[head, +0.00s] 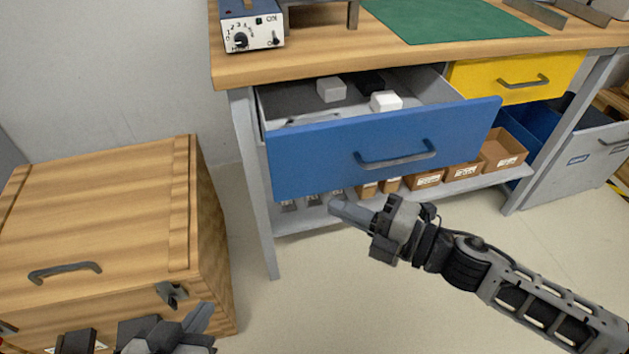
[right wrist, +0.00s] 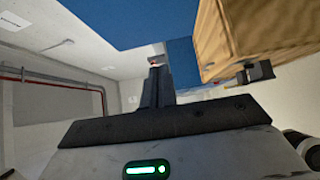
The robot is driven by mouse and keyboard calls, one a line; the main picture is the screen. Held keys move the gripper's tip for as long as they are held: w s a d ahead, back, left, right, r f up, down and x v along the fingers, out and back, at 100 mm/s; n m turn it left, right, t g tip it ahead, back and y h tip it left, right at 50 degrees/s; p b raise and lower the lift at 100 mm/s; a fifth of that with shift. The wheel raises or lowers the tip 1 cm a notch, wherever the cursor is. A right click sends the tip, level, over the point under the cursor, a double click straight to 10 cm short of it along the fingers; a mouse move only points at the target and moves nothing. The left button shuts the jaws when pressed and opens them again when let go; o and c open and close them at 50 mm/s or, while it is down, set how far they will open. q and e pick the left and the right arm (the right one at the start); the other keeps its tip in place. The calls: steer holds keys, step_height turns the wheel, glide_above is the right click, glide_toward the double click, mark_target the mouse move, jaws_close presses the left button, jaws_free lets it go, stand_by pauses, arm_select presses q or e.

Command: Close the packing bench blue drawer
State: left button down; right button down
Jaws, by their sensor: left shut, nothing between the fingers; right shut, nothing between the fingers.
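The blue drawer (head: 310,165) of the packing bench (head: 330,58) stands pulled out, its inside open to view. Its grey bar handle (head: 397,158) is on the front panel, right of the middle. My right gripper (head: 336,205) is shut and empty, near the drawer front's lower edge, below and left of the handle; I cannot tell whether it touches. In the right wrist view its fingers (right wrist: 157,86) are together, with a blue surface (right wrist: 140,18), apparently the drawer, above. My left gripper (head: 205,318) is shut and empty at the bottom left, before the wooden crate.
The wooden crate (head: 95,210) with a handle stands left of the bench. A grey block (head: 331,89), a white block (head: 387,101) and a black one lie in the drawer. A yellow drawer (head: 520,80) is beside it. Cardboard bins (head: 502,150) stand on the lower shelf. Floor in front is clear.

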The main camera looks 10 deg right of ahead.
steer(key=w+a, duration=0.1)
steer(key=w, duration=0.1)
steer(key=w+a, duration=0.1)
steer(key=w, duration=0.1)
steer(key=w+a, duration=0.1)
steer(key=w, duration=0.1)
steer(key=shift+a, duration=0.25)
steer(key=shift+w, duration=0.4)
steer(key=shift+w, duration=0.1)
